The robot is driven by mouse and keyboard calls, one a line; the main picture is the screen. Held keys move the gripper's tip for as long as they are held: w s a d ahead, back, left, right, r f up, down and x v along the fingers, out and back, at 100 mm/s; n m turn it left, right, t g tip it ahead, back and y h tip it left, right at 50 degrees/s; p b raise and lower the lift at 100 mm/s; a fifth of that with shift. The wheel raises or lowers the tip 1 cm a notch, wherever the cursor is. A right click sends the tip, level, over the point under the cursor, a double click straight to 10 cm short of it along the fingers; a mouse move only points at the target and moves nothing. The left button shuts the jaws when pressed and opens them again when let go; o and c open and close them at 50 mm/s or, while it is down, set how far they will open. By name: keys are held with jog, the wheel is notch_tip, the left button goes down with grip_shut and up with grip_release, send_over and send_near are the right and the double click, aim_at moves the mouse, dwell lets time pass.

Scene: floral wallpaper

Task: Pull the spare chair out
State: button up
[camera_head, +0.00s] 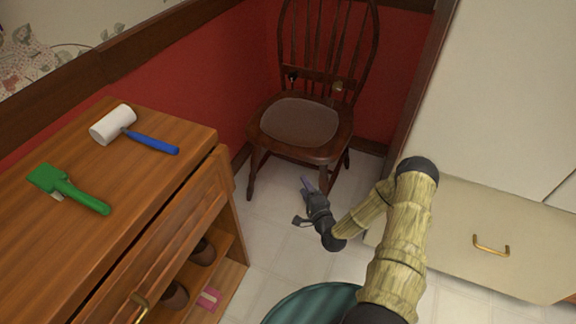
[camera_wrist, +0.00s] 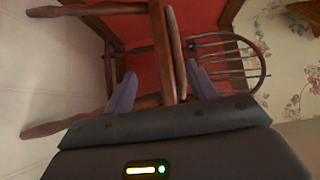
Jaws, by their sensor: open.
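The spare chair (camera_head: 304,121) is dark wood with a spindle back and a brown seat. It stands upright in the corner by the red wall. My gripper (camera_head: 307,185) is low in front of the chair, just below its front seat edge. In the wrist view the chair (camera_wrist: 158,50) appears turned sideways, and my gripper's two purple fingers (camera_wrist: 160,68) are apart. The seat's front edge and rail show between them in that view. I cannot tell whether a finger touches the wood. Part of a front leg is close to the gripper.
A wooden cabinet (camera_head: 100,230) with shoes on its open shelves is at left; a white-headed mallet (camera_head: 125,128) and a green tool (camera_head: 68,190) lie on top. A cream cabinet (camera_head: 470,225) with a brass handle bounds the right. Tiled floor (camera_head: 270,235) is open between.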

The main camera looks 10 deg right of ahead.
aim_at(287, 154)
jog(key=shift+d+f, duration=0.1)
dwell(0.3)
jog(key=w+a+b, duration=0.1)
jog(key=w, duration=0.4)
jog(key=w+a+b, duration=0.1)
jog(key=w+b, duration=0.1)
jog(key=w, duration=0.4)
jog(key=w+b, duration=0.2)
jog(key=w, duration=0.4)
jog(key=shift+w+a, duration=0.1)
jog(key=shift+a, duration=0.3)
jog(key=shift+c, duration=0.5)
jog(key=shift+d, duration=0.1)
grip_shut()
